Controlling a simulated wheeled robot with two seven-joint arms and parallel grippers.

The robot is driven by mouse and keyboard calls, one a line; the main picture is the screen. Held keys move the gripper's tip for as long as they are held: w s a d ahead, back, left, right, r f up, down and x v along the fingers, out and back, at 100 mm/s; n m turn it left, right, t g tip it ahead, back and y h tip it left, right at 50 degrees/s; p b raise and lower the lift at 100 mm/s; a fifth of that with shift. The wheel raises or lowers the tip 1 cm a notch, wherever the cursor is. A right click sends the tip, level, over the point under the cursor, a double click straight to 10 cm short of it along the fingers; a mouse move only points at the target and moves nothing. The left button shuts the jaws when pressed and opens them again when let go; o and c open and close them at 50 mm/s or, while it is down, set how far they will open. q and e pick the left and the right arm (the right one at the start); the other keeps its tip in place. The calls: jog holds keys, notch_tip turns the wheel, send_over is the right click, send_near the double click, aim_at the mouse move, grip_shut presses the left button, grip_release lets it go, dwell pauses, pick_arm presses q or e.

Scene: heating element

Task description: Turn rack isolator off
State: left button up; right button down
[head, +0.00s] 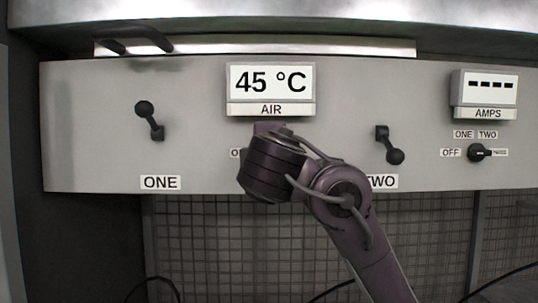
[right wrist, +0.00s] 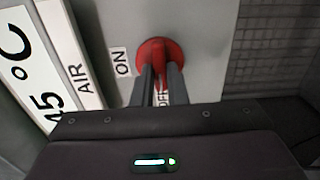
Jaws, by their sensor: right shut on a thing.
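A round red knob (right wrist: 160,46), seemingly the rack isolator, sits on the grey panel in the right wrist view. An ON label (right wrist: 122,60) is to its left. An OFF label (right wrist: 161,98) shows partly between my fingers. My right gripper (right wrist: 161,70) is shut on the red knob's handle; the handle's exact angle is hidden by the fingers. In the head view my right arm comes up from below and its wrist covers the knob, just under the AIR display (head: 270,82). My left gripper is not in view.
Lever ONE (head: 150,119) is on the left of the panel and lever TWO (head: 390,146) is right of my arm. A small black OFF/ONE/TWO selector (head: 479,152) sits under the AMPS display (head: 486,88). A wire mesh (head: 210,235) lies below the panel.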

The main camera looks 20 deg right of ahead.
jog(key=shift+f, duration=0.15)
jog(key=c, duration=1.4)
grip_release()
jog(key=shift+a, duration=0.1)
jog(key=shift+c, duration=0.2)
jog(key=b+v, duration=0.3)
jog(key=v, duration=0.5)
